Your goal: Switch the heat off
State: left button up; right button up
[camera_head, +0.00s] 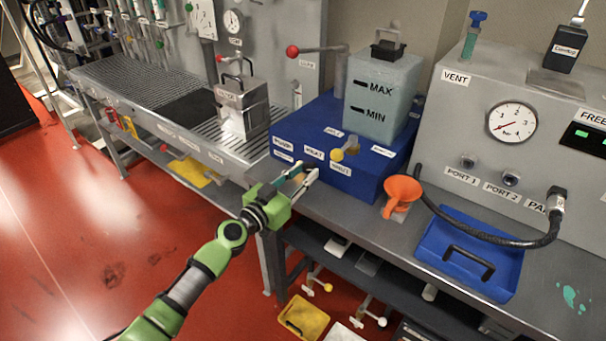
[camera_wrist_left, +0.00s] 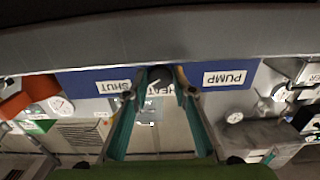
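The blue box (camera_head: 258,143) stands on the bench with white labels along its front. In the left wrist view the box front (camera_wrist_left: 85,82) appears upside down, with a PUMP label (camera_wrist_left: 225,78), a SHUT label (camera_wrist_left: 118,87) and a partly covered HEAT label (camera_wrist_left: 180,88) between them. My left gripper (camera_head: 299,178) is in front of the box's lower front edge. In the wrist view its fingers (camera_wrist_left: 160,80) are apart, on either side of a small dark knob-like part (camera_wrist_left: 160,73) by the HEAT label. Contact and the switch position are unclear. My right gripper is not in view.
A MAX/MIN tank (camera_head: 383,98) stands on the box, with a yellow-ball lever (camera_head: 338,155) in front. An orange funnel (camera_head: 402,190) and a blue tray (camera_head: 450,262) are to the right. A metal canister (camera_head: 243,108) stands left. A gauge panel (camera_head: 460,125) is behind the tray.

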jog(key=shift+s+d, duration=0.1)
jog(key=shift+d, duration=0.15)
pick_arm(q)
jog(key=shift+n, duration=0.3)
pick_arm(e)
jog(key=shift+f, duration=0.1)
pick_arm(q)
jog(key=shift+n, duration=0.3)
jog(key=n+b, duration=0.1)
jog(key=n, duration=0.2)
jog(key=shift+n, duration=0.4)
jog(key=n, duration=0.4)
jog(key=shift+d+b, duration=0.1)
jog(key=shift+b, duration=0.2)
jog(key=shift+n, duration=1.4)
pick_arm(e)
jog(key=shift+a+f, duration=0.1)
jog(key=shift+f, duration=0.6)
pick_arm(q)
jog(key=o, duration=1.1)
